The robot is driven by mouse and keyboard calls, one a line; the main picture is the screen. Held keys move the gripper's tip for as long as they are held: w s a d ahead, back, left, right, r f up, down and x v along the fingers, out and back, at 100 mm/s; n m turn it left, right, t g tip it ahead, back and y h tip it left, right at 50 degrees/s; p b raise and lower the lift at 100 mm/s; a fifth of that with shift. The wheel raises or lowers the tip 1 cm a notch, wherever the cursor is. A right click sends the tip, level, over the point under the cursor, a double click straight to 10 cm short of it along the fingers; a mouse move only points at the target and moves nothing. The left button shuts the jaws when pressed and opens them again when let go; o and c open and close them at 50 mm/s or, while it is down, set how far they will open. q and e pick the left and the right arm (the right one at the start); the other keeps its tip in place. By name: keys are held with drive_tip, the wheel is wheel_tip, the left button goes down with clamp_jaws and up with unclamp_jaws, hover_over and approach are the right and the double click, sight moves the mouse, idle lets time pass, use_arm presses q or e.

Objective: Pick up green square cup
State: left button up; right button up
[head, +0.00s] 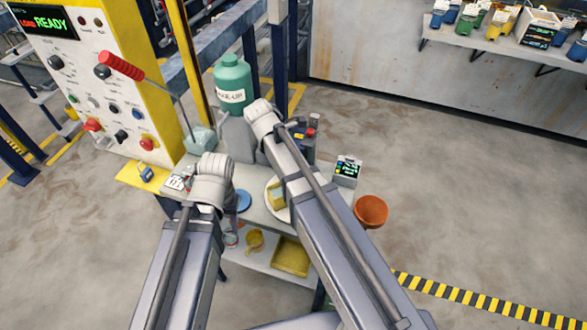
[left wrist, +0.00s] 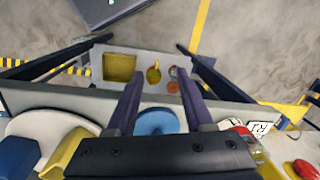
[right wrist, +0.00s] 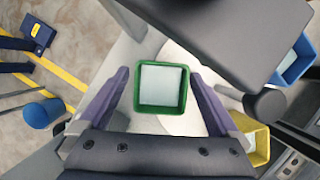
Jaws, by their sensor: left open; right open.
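The green square cup (right wrist: 162,118) shows in the right wrist view, upright with its square mouth facing the camera and a pale inside. My right gripper (right wrist: 160,80) is open, with one finger on each side of the cup and a visible gap on both sides. In the head view the cup cannot be seen; my right arm covers that part of the table. My left gripper (head: 231,232) is open and empty at the table's front edge. In the left wrist view its fingers (left wrist: 163,80) point down past the edge towards the lower shelf.
A white plate (right wrist: 183,125) lies by the green cup. A yellow square cup (right wrist: 262,145) and a blue one (right wrist: 298,62) stand nearby. The lower shelf holds a yellow tray (left wrist: 118,68) and a yellow jug (left wrist: 153,74). An orange bowl (head: 371,210) is right of my right arm.

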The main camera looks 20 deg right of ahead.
drive_tip(key=c, duration=1.5)
